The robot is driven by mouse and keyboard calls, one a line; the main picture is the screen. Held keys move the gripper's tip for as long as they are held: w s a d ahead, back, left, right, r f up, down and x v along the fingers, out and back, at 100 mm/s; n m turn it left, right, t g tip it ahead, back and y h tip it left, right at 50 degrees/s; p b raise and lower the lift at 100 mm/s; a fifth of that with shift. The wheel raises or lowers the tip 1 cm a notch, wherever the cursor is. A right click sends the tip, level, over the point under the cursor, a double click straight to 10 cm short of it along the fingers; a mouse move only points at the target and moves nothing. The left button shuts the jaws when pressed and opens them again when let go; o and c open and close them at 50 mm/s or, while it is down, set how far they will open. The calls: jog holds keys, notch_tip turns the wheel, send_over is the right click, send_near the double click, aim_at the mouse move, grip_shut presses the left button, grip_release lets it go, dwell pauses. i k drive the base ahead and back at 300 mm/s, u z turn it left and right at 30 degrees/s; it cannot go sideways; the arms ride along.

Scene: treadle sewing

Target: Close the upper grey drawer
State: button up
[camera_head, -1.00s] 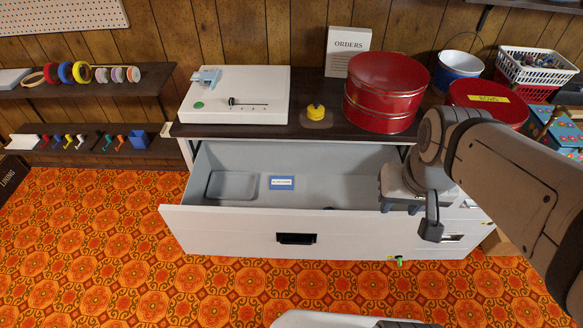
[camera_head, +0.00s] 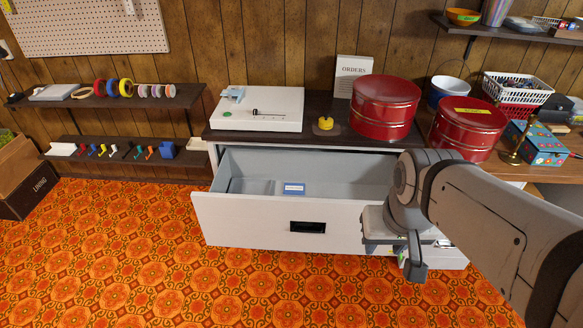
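The upper grey drawer (camera_head: 250,222) is pulled out of the cabinet under the dark counter. Its pale front has a black handle (camera_head: 307,227). The grey inside shows a blue label (camera_head: 293,189) and a shallow compartment at the left. My gripper (camera_head: 385,232) is in front of the right part of the drawer front and hides it there. Whether it touches the front cannot be told. Its fingers are not clear enough to tell open from shut, and I see nothing held. A lower front at the right is mostly hidden behind my gripper.
On the counter (camera_head: 225,138) stand a white machine (camera_head: 255,108), a yellow item (camera_head: 326,123), an orders sign (camera_head: 353,72) and red tins (camera_head: 385,105). Shelves (camera_head: 120,152) with tape rolls are at the left. The orange patterned floor (camera_head: 120,250) is clear before the drawer.

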aim_at(338, 188)
jog(key=u, duration=0.4)
jog(key=i, duration=1)
jog(key=u, duration=0.6)
jog(key=k, duration=1.1)
jog(key=z, duration=0.3)
jog(key=i, duration=1)
jog(key=z, duration=0.1)
